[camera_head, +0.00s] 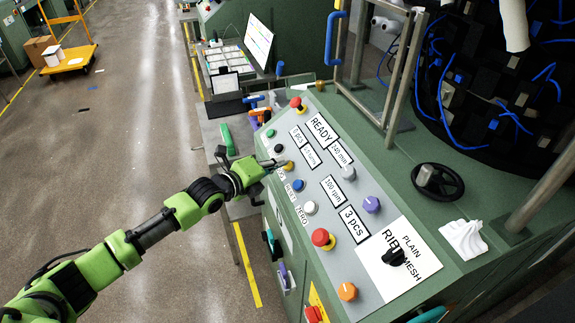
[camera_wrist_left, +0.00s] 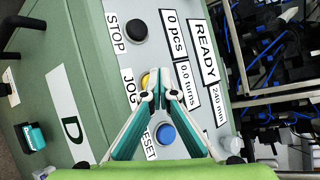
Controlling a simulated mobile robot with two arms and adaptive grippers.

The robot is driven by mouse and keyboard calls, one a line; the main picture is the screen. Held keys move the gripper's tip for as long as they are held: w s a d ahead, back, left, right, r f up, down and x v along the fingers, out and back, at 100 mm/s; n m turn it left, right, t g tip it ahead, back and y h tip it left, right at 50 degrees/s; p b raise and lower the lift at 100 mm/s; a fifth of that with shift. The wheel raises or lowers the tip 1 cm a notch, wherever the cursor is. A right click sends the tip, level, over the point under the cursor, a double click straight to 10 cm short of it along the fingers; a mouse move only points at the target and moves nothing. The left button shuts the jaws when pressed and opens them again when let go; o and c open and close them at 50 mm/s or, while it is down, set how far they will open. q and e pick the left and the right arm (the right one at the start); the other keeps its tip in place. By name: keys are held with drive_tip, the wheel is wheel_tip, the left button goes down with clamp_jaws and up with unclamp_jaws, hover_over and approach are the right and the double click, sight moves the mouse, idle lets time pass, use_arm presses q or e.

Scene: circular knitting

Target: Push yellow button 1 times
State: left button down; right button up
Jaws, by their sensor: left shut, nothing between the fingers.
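The yellow button (camera_head: 289,166) sits on the sloped grey control panel (camera_head: 372,271), between a black button and a blue button. My left gripper (camera_head: 281,163) reaches in from the left, with its tips right at the yellow button. In the left wrist view, the yellow button (camera_wrist_left: 145,80) shows partly behind the fingertips, beside the JOG label. My left gripper (camera_wrist_left: 159,93) is shut and empty there. I cannot tell whether the tips touch the button or whether it is pressed.
The black button (camera_wrist_left: 137,30) and blue button (camera_wrist_left: 166,134) lie on either side of the tips.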

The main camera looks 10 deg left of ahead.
use_arm(q)
drive_tip(key=shift+s, duration=0.1)
drive_tip(key=shift+s+a+r+p, duration=0.1)
drive_tip(key=shift+a+r+p, duration=0.15)
drive_tip(key=shift+r+p, duration=0.3)
drive_tip(key=r+p, duration=0.1)
drive_tip(key=s+a+r+p, duration=0.1)
drive_tip(key=a+r, duration=0.1)
drive_tip(key=r, duration=0.1)
drive_tip(key=shift+s+a+p, duration=0.2)
drive_tip(key=shift+s+p, duration=0.15)
drive_tip(key=shift+p, duration=0.05)
drive_tip(key=shift+f, duration=0.1)
